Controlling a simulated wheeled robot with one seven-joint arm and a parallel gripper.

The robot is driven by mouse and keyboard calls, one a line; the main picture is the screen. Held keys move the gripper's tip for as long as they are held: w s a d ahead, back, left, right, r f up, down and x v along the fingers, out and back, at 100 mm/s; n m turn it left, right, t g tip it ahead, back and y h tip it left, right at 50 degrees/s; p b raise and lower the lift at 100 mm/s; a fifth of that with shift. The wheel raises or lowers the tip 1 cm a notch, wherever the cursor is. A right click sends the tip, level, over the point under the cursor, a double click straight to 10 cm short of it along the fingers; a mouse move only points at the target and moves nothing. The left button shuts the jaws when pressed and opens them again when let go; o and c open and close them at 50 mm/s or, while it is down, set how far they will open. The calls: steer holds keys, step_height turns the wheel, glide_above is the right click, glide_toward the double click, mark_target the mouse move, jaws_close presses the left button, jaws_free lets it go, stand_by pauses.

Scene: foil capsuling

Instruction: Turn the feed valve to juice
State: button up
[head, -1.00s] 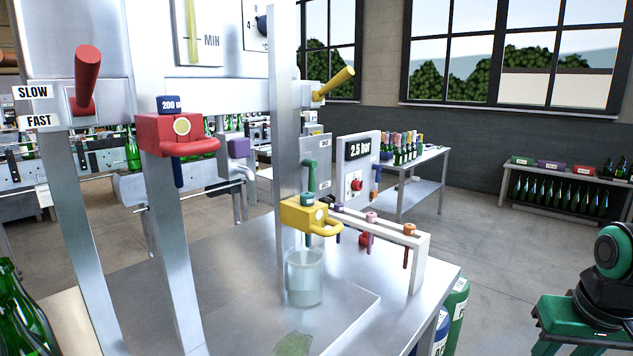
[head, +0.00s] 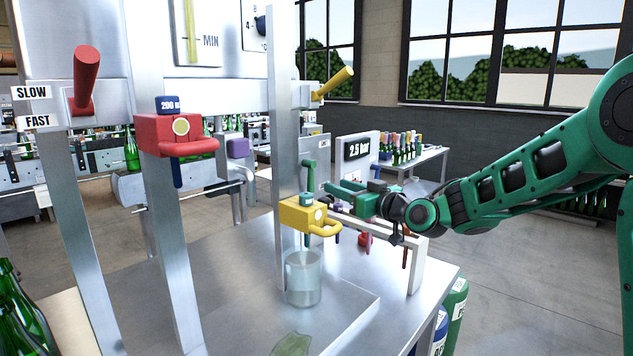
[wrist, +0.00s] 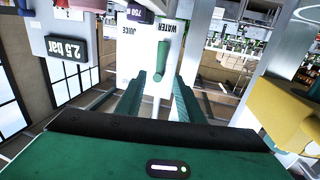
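The feed valve's green handle (head: 309,174) stands upright above the yellow clamp block in the head view. In the wrist view the handle (wrist: 163,58) lies beside the WATER label (wrist: 165,28), with the JUICE label (wrist: 126,33) to its left. My gripper (head: 336,188) is just right of the handle in the head view. In the wrist view its two green fingers (wrist: 160,85) are apart, with the handle between their lines near the tips. Nothing is held, and I cannot see contact.
The yellow clamp (head: 300,216) sits low beside the handle, above a clear beaker (head: 303,283). A white rack (head: 418,262) with small tools stands below my arm. Free bench lies in front.

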mark_target(313, 176)
steer(key=x, duration=1.1)
steer(key=shift+r, duration=0.3)
jaws_close()
